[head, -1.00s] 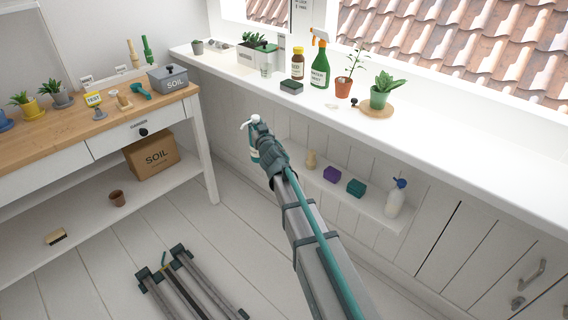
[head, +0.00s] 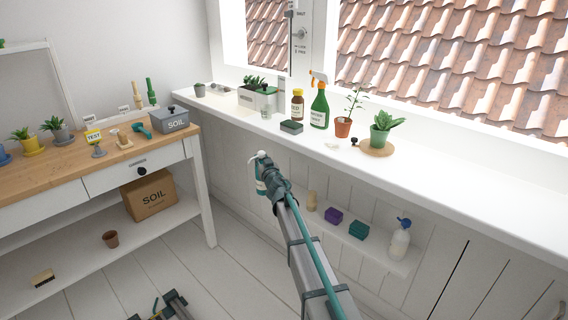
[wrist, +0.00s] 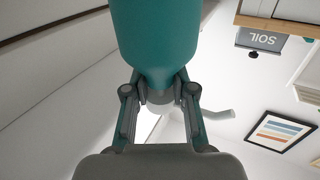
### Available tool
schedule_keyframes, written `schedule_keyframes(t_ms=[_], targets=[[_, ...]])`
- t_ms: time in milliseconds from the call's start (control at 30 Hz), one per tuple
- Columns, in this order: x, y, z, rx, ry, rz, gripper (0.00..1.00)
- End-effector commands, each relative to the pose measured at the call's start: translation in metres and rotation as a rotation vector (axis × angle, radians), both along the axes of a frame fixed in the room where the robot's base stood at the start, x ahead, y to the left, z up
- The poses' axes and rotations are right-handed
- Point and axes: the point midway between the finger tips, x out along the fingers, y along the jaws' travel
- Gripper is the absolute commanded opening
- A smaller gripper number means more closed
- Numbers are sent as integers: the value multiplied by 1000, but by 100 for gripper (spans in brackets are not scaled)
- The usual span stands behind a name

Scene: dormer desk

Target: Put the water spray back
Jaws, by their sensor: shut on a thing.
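My gripper (head: 266,177) is shut on a teal bottle (head: 261,187) with a white pump top and side spout. It holds the bottle roughly upright in the air, in front of the white panelling and below the windowsill. In the wrist view the teal bottle (wrist: 158,40) fills the upper middle, with its white neck between the fingers (wrist: 160,105). A green spray bottle (head: 319,109) with an orange head stands on the sill. A white bottle (head: 399,242) with a blue top stands on the low shelf. Its label is too small to read.
The low shelf holds purple (head: 334,215) and teal (head: 358,230) blocks. A wooden desk (head: 60,168) stands left.

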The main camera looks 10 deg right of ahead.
Motion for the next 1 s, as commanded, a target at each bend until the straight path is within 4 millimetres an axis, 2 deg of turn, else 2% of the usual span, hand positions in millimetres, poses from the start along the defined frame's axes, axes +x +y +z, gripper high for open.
schedule_keyframes(t_ms=[33,100,400,800,1000], targets=[[12,-11,2,-1,-1,-1,0],[22,-25,1,0,-1,-2,0],[58,-71,-1,0,-2,0,0],[79,-99,0,0,-1,1,0],[78,-99,-16,2,-1,1,0]])
